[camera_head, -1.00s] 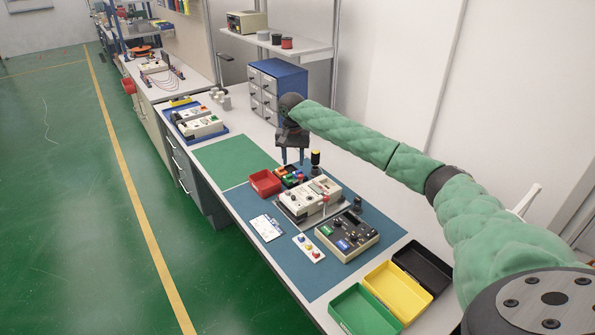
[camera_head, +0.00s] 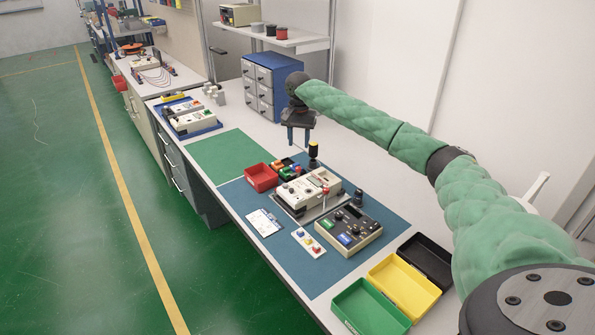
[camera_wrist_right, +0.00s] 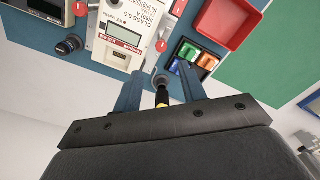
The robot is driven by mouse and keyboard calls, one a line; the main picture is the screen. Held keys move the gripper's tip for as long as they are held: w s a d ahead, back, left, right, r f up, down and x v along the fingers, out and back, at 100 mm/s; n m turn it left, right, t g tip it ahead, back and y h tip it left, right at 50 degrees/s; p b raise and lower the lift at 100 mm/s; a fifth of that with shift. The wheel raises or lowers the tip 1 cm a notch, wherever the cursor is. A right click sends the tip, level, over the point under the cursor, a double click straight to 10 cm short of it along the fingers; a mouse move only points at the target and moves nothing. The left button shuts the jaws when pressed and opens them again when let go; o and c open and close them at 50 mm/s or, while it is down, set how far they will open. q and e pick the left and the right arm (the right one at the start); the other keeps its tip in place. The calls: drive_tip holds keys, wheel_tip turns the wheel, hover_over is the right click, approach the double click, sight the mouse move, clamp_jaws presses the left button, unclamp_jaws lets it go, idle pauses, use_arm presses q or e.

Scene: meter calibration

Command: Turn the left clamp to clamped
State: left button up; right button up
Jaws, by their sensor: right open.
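A white meter (camera_head: 306,187) sits on a grey fixture plate (camera_head: 287,212) on the blue mat. It also shows upside down in the wrist view (camera_wrist_right: 125,32). One red-tipped clamp (camera_head: 325,191) stands at its near right side. In the wrist view, red round tips show at two sides of the meter, one at the left (camera_wrist_right: 80,9) and one at the right (camera_wrist_right: 162,46). Which is the left clamp, and the lever positions, I cannot tell. My right gripper (camera_head: 298,142) is open and empty, pointing down above and behind the meter. My left gripper is not in view.
A yellow-and-black upright tool (camera_head: 313,151) stands close to my right fingers, between them in the wrist view. Green, yellow and black trays lie nearer.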

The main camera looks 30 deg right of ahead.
sight(298, 168)
use_arm(q)
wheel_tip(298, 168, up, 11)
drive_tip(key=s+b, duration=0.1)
drive_tip(key=b, duration=0.1)
use_arm(e)
wheel_tip(298, 168, down, 3)
drive_tip(key=shift+w+f, duration=0.1)
drive_tip(key=shift+w, duration=0.05)
use_arm(q)
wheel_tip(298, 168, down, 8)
drive_tip(key=p, duration=0.2)
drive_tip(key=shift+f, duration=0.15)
use_arm(e)
drive_tip(key=shift+f, duration=3.85)
clamp_jaws()
